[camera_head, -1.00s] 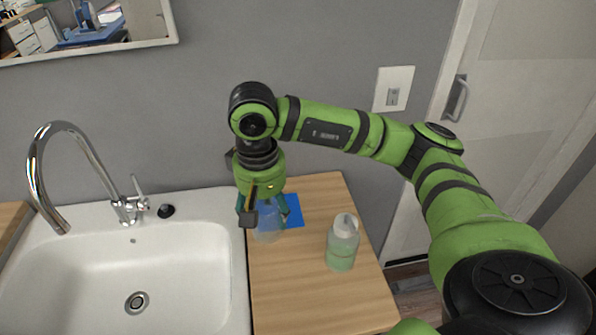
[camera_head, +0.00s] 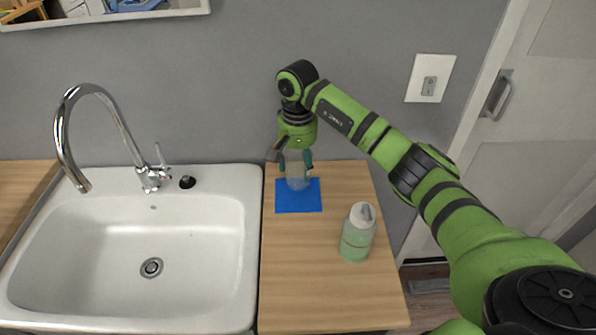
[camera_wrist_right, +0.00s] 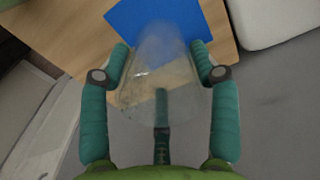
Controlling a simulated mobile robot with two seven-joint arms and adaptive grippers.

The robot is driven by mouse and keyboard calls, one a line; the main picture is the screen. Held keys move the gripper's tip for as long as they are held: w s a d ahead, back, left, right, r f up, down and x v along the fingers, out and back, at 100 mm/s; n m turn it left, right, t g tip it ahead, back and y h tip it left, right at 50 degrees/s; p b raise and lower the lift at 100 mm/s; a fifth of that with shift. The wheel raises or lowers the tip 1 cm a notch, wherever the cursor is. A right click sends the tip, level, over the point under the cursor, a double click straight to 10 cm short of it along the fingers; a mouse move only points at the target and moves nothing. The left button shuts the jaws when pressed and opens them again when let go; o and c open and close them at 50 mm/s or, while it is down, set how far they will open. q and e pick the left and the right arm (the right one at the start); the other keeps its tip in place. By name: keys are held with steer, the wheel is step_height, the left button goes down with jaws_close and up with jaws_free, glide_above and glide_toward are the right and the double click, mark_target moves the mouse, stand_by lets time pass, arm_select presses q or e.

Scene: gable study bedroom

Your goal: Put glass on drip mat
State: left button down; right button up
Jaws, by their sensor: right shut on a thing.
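The clear glass (camera_head: 297,181) is between the fingers of my right gripper (camera_head: 295,162). The gripper is shut on it. The blue drip mat (camera_head: 300,204) lies on the wooden counter, and in the head view the glass overlaps its back part. I cannot tell whether the glass's base touches the mat or is just above it. In the right wrist view the glass (camera_wrist_right: 160,75) sits between both teal fingers, with the blue mat (camera_wrist_right: 150,14) beyond it. My left gripper is not in view.
A bottle of green liquid (camera_head: 357,236) stands on the counter (camera_head: 300,290), in front of the mat and to its right. The white sink (camera_head: 100,250) with a curved tap (camera_head: 118,130) is to the left. The grey wall is behind. The counter's front part is clear.

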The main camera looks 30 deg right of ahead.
mark_target(298, 175)
step_height(298, 175, down, 4)
steer(key=shift+r+p, duration=0.1)
steer(key=shift+p, duration=0.8)
steer(key=shift+f, duration=0.25)
steer(key=shift+f+b, duration=0.15)
steer(key=shift+b, duration=0.2)
steer(key=o, duration=1.3)
steer(key=shift+o, duration=0.2)
